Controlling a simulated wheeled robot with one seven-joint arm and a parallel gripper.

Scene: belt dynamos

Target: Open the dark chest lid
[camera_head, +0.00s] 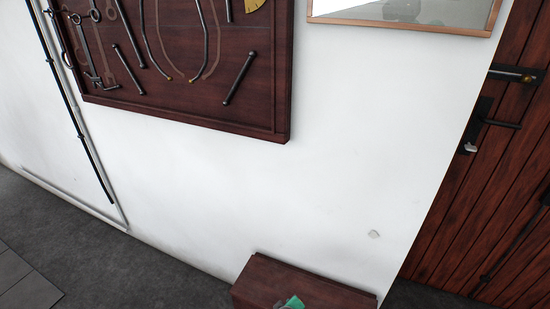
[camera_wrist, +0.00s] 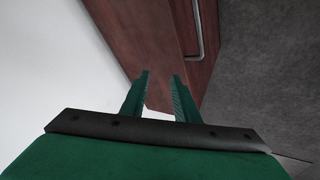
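The dark reddish-brown chest (camera_head: 325,285) stands against the white wall at the bottom of the head view, partly cut off by the frame edge. Its top looks flat and shut. In the wrist view the chest (camera_wrist: 150,40) fills the upper middle, with a metal bar handle (camera_wrist: 201,35) on the face to the right. My gripper (camera_wrist: 160,75) is open, its two green fingers apart with nothing held between them. The fingertips point at the chest; whether they touch it I cannot tell. In the head view only a green bit of my gripper (camera_head: 293,302) shows in front of the chest.
The white wall (camera_head: 200,190) rises directly behind the chest. A tool board (camera_head: 190,95) and a framed pane (camera_head: 405,12) hang above. A wooden door (camera_head: 490,190) with black fittings is at the right. The dark grey floor (camera_head: 100,240) is clear at the left.

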